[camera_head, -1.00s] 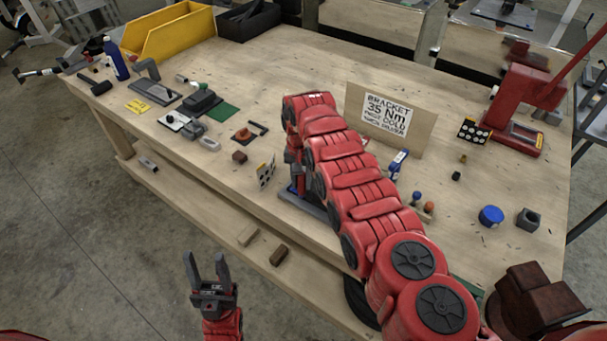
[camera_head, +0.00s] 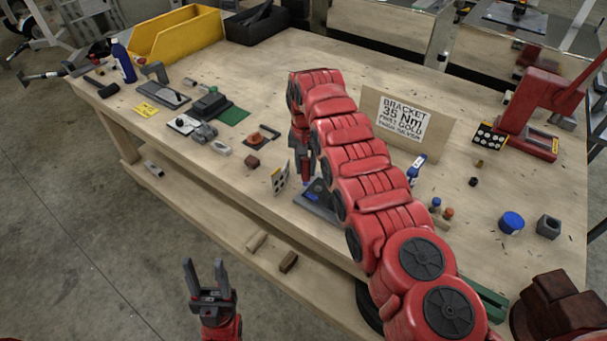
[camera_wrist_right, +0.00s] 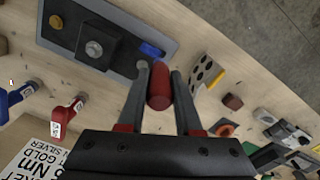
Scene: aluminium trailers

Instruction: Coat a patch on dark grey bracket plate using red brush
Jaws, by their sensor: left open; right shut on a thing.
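The dark grey bracket plate (camera_head: 318,207) lies near the front edge of the bench, partly hidden by my right arm. In the right wrist view the plate (camera_wrist_right: 120,20) shows a bolt head on a square block and a blue patch (camera_wrist_right: 150,50). My right gripper (camera_head: 304,180) is above the plate's far left part. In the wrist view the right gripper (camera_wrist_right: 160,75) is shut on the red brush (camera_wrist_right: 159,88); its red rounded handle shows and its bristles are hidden. Whether it touches the plate I cannot tell. My left gripper (camera_head: 208,272) is open and empty, over the floor before the bench.
A red press (camera_head: 530,120) is at right. A yellow bin (camera_head: 175,35) is at back left.

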